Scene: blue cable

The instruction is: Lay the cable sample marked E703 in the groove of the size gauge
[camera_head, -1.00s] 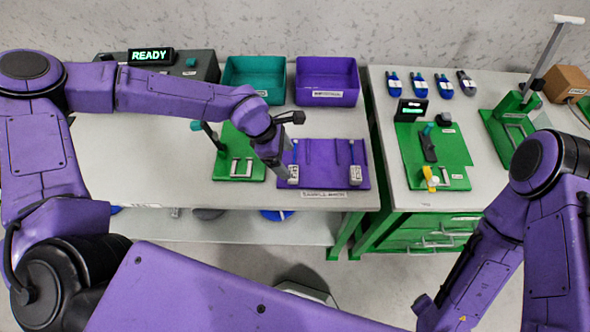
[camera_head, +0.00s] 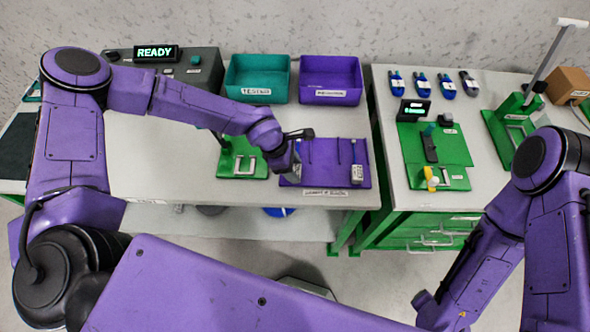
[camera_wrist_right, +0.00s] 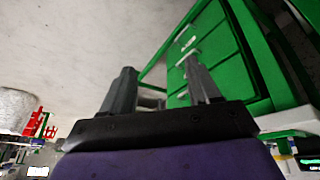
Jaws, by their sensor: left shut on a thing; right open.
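My left gripper (camera_head: 291,174) is over the left end of the purple sample rack (camera_head: 325,172), shut on a cable sample that it mostly hides. A second sample with a white tag (camera_head: 356,174) lies at the rack's right end, apart from the gripper. The tags are too small to read for E703. A green fixture with a small display (camera_head: 434,157) stands on the right table, and another green fixture (camera_head: 243,158) is left of the rack; I cannot tell which is the size gauge. My right gripper (camera_wrist_right: 162,85) is open and empty in the right wrist view.
A teal bin (camera_head: 257,78) and a purple bin (camera_head: 330,80) stand behind the rack. Several blue-bodied tools (camera_head: 421,84) and a green stand (camera_head: 512,130) are on the right table. A gap separates the two tables. The left table's front left is clear.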

